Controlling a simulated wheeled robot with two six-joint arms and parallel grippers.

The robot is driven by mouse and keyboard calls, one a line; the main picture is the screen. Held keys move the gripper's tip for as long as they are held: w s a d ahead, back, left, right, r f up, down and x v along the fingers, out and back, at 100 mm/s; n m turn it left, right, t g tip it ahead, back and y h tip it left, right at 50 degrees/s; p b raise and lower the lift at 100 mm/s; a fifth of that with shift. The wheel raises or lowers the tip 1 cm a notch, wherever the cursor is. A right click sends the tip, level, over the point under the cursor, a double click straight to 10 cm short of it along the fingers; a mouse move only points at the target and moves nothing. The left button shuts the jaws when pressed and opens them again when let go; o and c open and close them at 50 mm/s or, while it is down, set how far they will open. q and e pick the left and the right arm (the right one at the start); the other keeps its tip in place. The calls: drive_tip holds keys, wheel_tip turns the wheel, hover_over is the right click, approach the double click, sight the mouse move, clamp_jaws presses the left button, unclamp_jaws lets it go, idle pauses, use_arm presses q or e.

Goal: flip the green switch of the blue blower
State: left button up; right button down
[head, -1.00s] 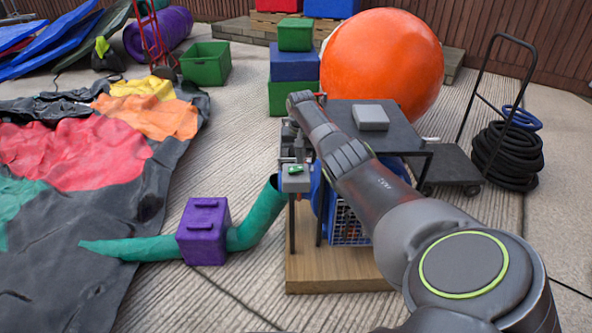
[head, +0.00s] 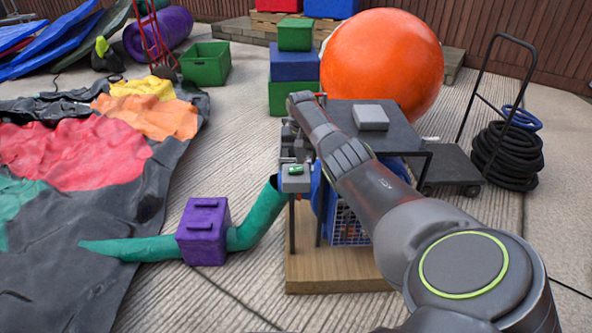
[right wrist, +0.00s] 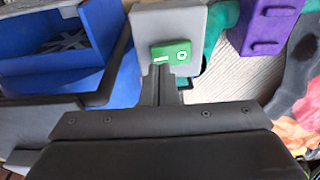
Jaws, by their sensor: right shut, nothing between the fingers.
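The green switch (head: 295,170) sits on a grey box (head: 296,184) at the near left corner of the dark stand. In the right wrist view the green switch (right wrist: 171,52) is a rocker with a white bar and a circle on its grey plate (right wrist: 165,20). The blue blower (head: 318,190) is below the stand's top, partly hidden by my arm. My right gripper (right wrist: 159,72) is shut and empty, its fingertips at the switch's lower edge; I cannot tell whether they touch it. In the head view the right gripper (head: 291,152) is just behind the switch. My left gripper is not in view.
A teal tube (head: 262,218) runs from the blower through a purple box (head: 204,232) towards the flat castle fabric (head: 70,155). A grey block (head: 371,118) lies on the stand's top (head: 400,135). A large orange ball (head: 382,60) is behind it.

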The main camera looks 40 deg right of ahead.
sight(300, 168)
drive_tip(key=shift+f+b, duration=0.55)
drive_tip(key=shift+f, duration=0.35)
idle(0.8)
drive_tip(key=shift+r, duration=0.1)
wheel_tip(300, 168, up, 7)
drive_tip(key=p, duration=0.8)
idle(0.3)
idle(0.4)
